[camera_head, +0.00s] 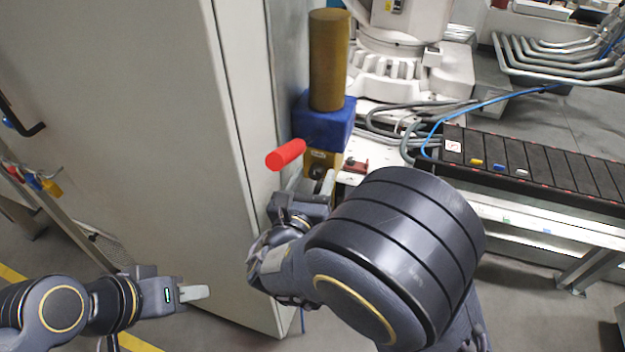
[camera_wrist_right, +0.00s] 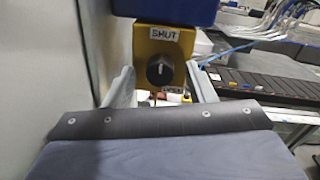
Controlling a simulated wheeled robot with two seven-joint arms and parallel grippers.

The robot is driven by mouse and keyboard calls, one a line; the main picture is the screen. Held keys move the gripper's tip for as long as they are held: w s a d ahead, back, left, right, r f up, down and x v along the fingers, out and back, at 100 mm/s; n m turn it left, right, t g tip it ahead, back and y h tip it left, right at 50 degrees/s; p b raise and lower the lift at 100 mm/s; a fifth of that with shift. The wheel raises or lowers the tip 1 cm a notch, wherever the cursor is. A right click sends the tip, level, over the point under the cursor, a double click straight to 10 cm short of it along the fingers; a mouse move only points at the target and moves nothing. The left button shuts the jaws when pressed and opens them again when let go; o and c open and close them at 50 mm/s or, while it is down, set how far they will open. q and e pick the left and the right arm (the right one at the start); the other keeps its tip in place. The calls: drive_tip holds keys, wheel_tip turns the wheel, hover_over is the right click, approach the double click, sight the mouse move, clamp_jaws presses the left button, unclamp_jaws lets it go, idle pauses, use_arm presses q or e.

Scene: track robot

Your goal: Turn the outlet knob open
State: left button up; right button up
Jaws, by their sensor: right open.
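The outlet knob (camera_wrist_right: 159,70) is a round black dial on the front of a yellow box (camera_wrist_right: 141,44). A label reading SHUT is above it, and a partly covered label sits at its lower right. A small light mark on the dial looks roughly upright. My right gripper (camera_wrist_right: 161,79) is open, with one finger on each side of the knob and visible gaps; contact is not seen. In the head view my right gripper (camera_head: 311,184) is in front of the yellow box, and the knob is hidden. My left gripper (camera_head: 194,293) is low at the left, away from the box.
A blue block (camera_head: 324,122) and a brown cylinder (camera_head: 329,60) stand above the yellow box. A red handle (camera_head: 286,155) sticks out left of it. A tall grey cabinet (camera_head: 130,110) stands close on the left, and a black conveyor (camera_head: 540,165) on the right.

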drive_tip(key=c, duration=1)
drive_tip(key=shift+f+m+b, duration=0.2)
drive_tip(key=shift+m+b, duration=0.6)
drive_tip(key=shift+b, duration=0.1)
drive_tip(key=m+b, duration=0.4)
drive_tip(key=b, duration=0.1)
drive_tip(key=m+b, duration=0.5)
drive_tip(key=b, duration=0.1)
drive_tip(key=m+b, duration=0.5)
drive_tip(key=shift+f+h+b, duration=0.25)
drive_tip(key=shift+h+b, duration=0.15)
drive_tip(key=shift+r+m+b, duration=0.2)
drive_tip(key=shift+m+b, duration=1.1)
drive_tip(key=shift+m, duration=0.1)
drive_tip(key=shift+r, duration=0.1)
